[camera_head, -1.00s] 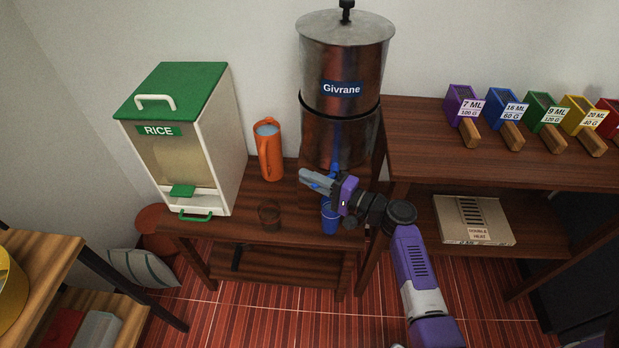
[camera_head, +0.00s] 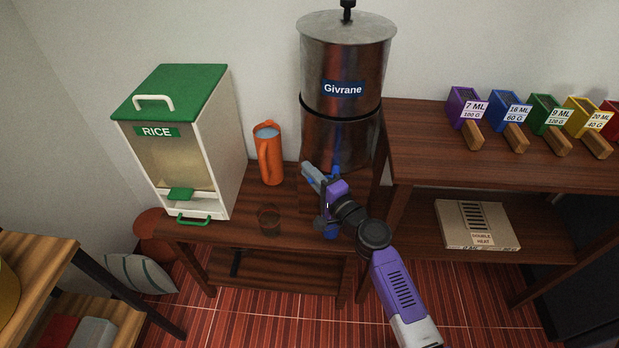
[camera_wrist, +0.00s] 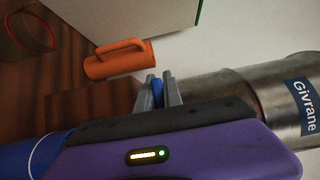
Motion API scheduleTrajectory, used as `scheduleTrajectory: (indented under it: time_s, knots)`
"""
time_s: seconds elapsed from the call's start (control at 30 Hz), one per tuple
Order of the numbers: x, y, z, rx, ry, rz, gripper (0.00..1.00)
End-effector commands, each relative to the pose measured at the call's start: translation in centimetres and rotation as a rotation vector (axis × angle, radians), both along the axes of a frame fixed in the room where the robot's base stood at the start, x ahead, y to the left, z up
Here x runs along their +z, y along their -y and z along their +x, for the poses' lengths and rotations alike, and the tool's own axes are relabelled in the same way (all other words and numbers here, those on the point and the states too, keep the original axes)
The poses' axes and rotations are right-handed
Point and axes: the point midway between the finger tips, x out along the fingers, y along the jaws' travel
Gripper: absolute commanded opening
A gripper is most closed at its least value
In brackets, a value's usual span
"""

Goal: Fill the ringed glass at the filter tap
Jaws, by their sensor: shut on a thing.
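My gripper (camera_head: 314,178) is at the front of the steel Givrane filter (camera_head: 342,135). In the wrist view its fingers (camera_wrist: 158,92) are shut on the blue tap lever (camera_wrist: 157,96). A blue cup (camera_head: 331,231) stands below the tap, mostly hidden behind my gripper; a blue surface with a pale rim line (camera_wrist: 22,158) fills the lower left of the wrist view. A clear dark-looking glass (camera_head: 269,220) stands apart on the table to the left; the wrist view shows a red ring around it (camera_wrist: 38,32). The water level in the blue cup cannot be seen.
An orange jug (camera_head: 268,158) stands left of the filter. The rice dispenser (camera_head: 180,140) is at the table's left end. Several coloured scoop boxes (camera_head: 508,110) line the right shelf, with a flat box (camera_head: 476,224) below. The table (camera_head: 220,232) is clear around the clear glass.

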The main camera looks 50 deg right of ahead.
Motion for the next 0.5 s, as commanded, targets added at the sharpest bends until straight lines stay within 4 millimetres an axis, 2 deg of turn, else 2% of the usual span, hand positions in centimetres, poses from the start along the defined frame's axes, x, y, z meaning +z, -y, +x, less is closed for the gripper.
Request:
scheduleTrajectory:
  time_s: [0.2,0.5]
  knots:
    - [-0.15,0.46,0.23,-0.084,-0.003,0.001,0.00]
    - [-0.16,0.73,0.30,-0.118,-0.003,0.001,0.00]
